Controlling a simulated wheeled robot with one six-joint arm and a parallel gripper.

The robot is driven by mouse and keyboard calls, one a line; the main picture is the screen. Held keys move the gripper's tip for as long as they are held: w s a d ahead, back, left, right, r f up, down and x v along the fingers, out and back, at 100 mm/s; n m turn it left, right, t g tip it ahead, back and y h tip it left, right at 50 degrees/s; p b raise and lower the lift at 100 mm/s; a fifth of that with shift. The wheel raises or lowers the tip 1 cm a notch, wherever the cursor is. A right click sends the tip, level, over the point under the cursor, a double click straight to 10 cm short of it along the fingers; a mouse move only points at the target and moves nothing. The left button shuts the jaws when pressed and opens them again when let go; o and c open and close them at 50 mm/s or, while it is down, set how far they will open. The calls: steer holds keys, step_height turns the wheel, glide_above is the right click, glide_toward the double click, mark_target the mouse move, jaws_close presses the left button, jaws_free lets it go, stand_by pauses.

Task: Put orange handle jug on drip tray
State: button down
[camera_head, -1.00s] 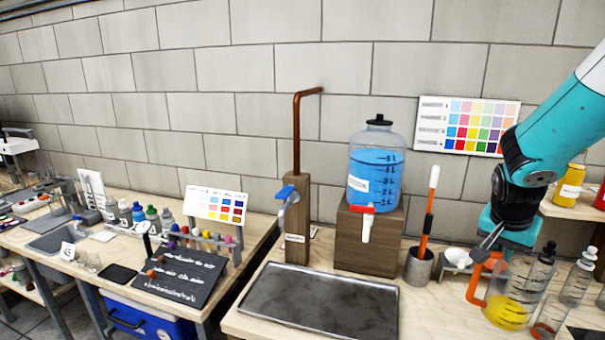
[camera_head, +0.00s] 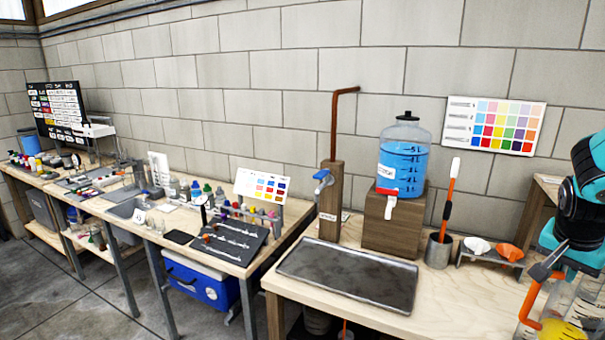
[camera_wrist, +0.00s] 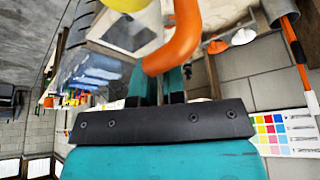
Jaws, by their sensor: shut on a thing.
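The orange handle jug (camera_head: 528,302) is at the lower right edge of the head view, with yellow liquid low in its clear body. The bottom of the picture cuts it off. My gripper (camera_head: 546,266) is shut on its orange handle. The handle (camera_wrist: 182,40) also shows in the wrist view in front of my gripper (camera_wrist: 160,88), with some yellow at the top edge. The drip tray (camera_head: 350,273) is a dark, flat, empty tray with a metal rim on the wooden bench, to the left of the jug.
A water dispenser (camera_head: 404,160) on a wooden block (camera_head: 395,222) and a copper-pipe tap post (camera_head: 331,200) stand behind the tray. A metal cup with a brush (camera_head: 438,250) and a funnel holder (camera_head: 490,254) stand to its right. Bare bench (camera_head: 455,300) lies between tray and jug.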

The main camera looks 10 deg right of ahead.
steer(key=w+a+f+n+t+y+b, duration=0.1)
steer(key=w+a+f+n+y+b, duration=0.15)
steer(key=a+f+n, duration=0.6)
steer(key=w+a+f+n+t+y+b, duration=0.1)
steer(key=w+a+f+n, duration=0.25)
steer(key=a+f, duration=0.9)
steer(key=s+a+f, duration=0.2)
steer(key=s+f, duration=0.1)
steer(key=s, duration=0.1)
steer(key=shift+a+f+n+t, duration=0.25)
steer(key=shift+n+t, duration=0.05)
steer(key=shift+s+a+y, duration=0.1)
steer(key=shift+a+y, duration=0.05)
steer(key=shift+y, duration=0.1)
